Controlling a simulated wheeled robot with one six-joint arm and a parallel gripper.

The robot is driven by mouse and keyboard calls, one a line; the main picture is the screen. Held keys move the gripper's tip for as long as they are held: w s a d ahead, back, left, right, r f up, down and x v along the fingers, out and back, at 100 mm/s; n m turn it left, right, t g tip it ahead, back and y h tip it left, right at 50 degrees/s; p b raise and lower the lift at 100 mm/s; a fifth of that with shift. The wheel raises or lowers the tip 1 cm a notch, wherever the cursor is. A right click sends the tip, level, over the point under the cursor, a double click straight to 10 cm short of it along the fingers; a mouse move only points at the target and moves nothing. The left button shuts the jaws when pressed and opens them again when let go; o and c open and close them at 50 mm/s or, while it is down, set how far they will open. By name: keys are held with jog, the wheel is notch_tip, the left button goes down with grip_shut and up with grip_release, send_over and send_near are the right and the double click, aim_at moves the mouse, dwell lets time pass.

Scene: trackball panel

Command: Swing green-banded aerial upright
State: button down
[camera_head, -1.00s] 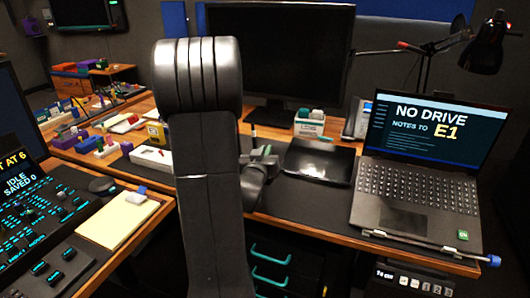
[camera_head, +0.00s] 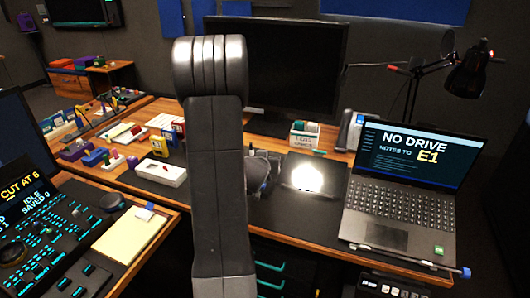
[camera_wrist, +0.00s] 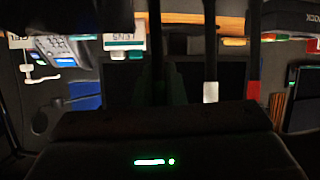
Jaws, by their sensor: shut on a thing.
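In the wrist view, an aerial with a white band (camera_wrist: 210,92) and an aerial with a red band (camera_wrist: 253,91) run straight up and down the picture, side by side. Left of them a dim dark-green strip (camera_wrist: 178,88) shows, apparently the green-banded aerial. My gripper (camera_head: 262,172) is largely hidden behind my arm in the head view, above the desk. It is shut on the green-banded aerial; the contact itself is too dark to see clearly. A dark block with a green light bar (camera_wrist: 150,162) fills the bottom of the wrist view.
A dark flat panel (camera_head: 320,182) with a bright glare lies right of my gripper. The laptop (camera_head: 398,212), monitor (camera_head: 290,75), lens box (camera_head: 304,135) and phone (camera_head: 349,130) stand around it. A white tray (camera_head: 160,172) lies left. The desk mat between panel and laptop is clear.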

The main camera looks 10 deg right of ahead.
jog(key=shift+w+d+r+g+y+p, duration=0.25)
jog(key=shift+w+g+p, duration=0.15)
jog(key=shift+p, duration=1.05)
jog(key=shift+w+d+r+g+y+p, duration=0.2)
jog(key=shift+w+g+y+p, duration=0.15)
jog(key=shift+p, duration=1.1)
jog(key=shift+w+d+f+g+p, duration=0.2)
jog(key=shift+g+p, duration=0.15)
jog(key=shift+p, duration=0.55)
jog(key=shift+f, duration=0.15)
jog(key=c, duration=1.5)
grip_release()
jog(key=p+v, duration=0.2)
jog(key=v, duration=1.1)
jog(key=shift+s+a+r, duration=0.1)
jog(key=shift+s+r, duration=0.15)
jog(key=shift+s, duration=0.05)
